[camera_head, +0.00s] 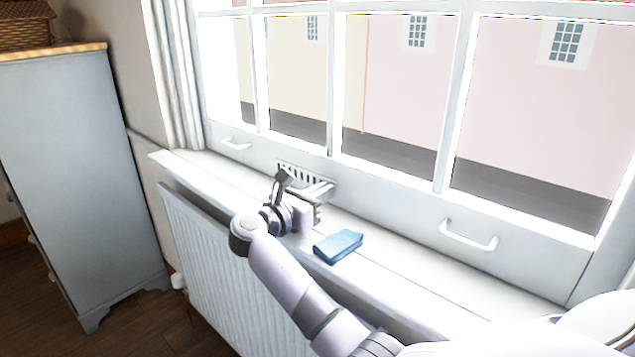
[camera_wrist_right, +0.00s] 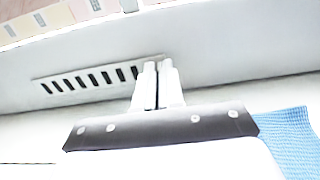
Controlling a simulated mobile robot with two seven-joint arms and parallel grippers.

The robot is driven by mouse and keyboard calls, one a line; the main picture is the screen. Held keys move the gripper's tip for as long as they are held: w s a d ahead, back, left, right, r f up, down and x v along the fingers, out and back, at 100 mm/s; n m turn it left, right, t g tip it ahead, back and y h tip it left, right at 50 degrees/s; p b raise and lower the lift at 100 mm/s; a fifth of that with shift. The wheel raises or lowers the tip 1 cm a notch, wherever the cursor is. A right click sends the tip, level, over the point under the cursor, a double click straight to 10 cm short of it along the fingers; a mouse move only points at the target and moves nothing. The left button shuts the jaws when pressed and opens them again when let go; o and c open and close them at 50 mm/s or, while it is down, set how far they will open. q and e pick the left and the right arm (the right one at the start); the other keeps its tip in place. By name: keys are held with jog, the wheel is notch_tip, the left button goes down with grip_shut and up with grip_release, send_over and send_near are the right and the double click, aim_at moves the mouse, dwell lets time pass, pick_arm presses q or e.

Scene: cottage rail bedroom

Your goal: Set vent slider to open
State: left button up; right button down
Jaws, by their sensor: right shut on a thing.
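The vent (camera_head: 302,174) is a slotted strip low in the white window frame, above the sill. My right gripper (camera_head: 318,192) is in front of it, near the vent's right end. In the right wrist view the vent (camera_wrist_right: 90,80) shows as a row of dark slots running left from the fingers. There the gripper's two fingers (camera_wrist_right: 157,82) are close together at the vent's right end. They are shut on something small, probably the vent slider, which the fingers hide. My left gripper is not in view.
A blue cloth-like item (camera_head: 338,246) lies on the white sill (camera_head: 400,262) to the right of the gripper. A radiator (camera_head: 215,250) is below the sill. Sash handles (camera_head: 468,236) stick out of the frame. A grey cabinet (camera_head: 75,170) stands at left.

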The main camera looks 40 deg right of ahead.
jog(key=shift+s, duration=0.3)
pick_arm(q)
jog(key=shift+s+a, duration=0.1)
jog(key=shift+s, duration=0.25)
pick_arm(e)
jog(key=shift+s+f, duration=0.1)
jog(key=shift+f, duration=0.05)
jog(key=c, duration=1.2)
grip_release()
jog(key=shift+c, duration=0.2)
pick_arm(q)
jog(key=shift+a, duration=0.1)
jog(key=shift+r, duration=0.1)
pick_arm(e)
jog(key=shift+s+a, duration=0.2)
jog(key=shift+a, duration=1.6)
jog(key=shift+s+a, duration=0.15)
jog(key=shift+a, duration=1.65)
